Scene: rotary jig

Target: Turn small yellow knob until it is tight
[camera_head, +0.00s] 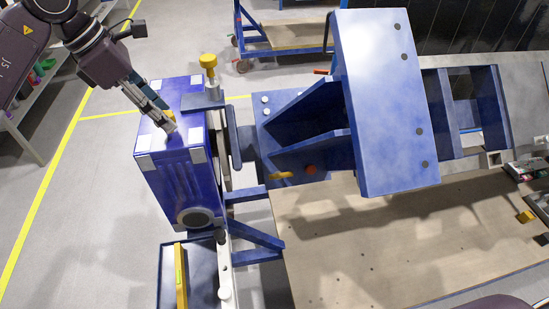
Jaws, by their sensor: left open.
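A larger yellow knob (208,61) stands upright on a metal post at the box's far right corner. My right gripper is not in view.
A large blue angled bracket (385,100) stands right of the box. A wooden deck (370,250) lies below. A blue cart (290,35) is at the back. Grey floor (80,220) is free at left.

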